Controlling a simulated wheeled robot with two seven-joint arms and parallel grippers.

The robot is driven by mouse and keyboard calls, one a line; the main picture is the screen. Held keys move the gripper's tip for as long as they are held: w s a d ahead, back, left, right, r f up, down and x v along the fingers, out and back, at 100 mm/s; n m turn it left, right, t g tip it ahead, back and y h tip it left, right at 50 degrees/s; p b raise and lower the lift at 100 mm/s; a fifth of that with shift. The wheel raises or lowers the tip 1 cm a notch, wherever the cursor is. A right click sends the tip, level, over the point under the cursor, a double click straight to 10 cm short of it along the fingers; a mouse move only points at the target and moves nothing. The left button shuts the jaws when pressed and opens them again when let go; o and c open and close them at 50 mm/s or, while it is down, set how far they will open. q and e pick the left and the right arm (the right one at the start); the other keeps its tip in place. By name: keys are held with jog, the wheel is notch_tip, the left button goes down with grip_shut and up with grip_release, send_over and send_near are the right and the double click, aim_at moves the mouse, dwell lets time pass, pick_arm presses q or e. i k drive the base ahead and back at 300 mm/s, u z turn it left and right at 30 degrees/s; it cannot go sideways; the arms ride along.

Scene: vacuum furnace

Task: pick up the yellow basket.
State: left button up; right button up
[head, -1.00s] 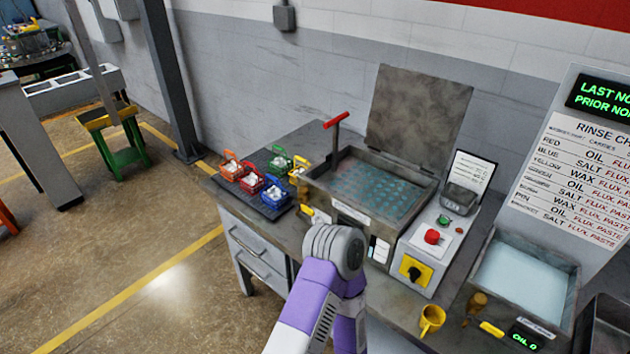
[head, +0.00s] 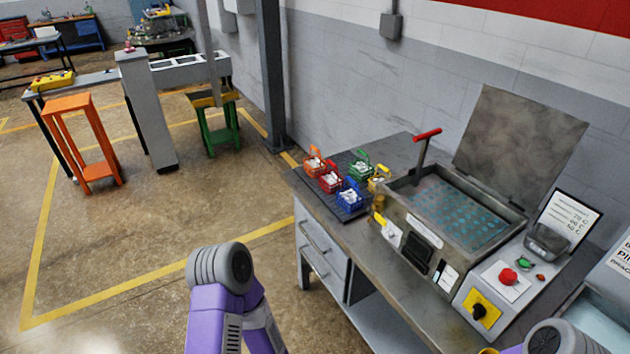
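The yellow basket (head: 377,181) stands at the right end of a dark ribbed mat (head: 323,204) on the bench, beside the left wall of the open metal bath. It is small and partly hidden, so its contents are hard to make out. Several other baskets share the mat: an orange one (head: 313,164), a red one (head: 331,184), a blue one (head: 350,198) and a green one (head: 357,173). Purple and grey links of my arms show at the bottom, but neither gripper is in view.
The metal bath (head: 408,208) with a raised lid and a red-handled lever (head: 427,134) stands right of the baskets. A control box (head: 490,300) is at its right. An orange stool (head: 84,140) and green stand (head: 217,130) are at left. The floor before the bench is clear.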

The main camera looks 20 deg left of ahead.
aim_at(372, 184)
jog(key=u, duration=0.65)
jog(key=k, duration=0.6)
jog(key=u, duration=1.05)
jog(key=i, duration=1.05)
jog(key=z, duration=0.55)
jog(key=i, duration=1.1)
jog(key=z, duration=1)
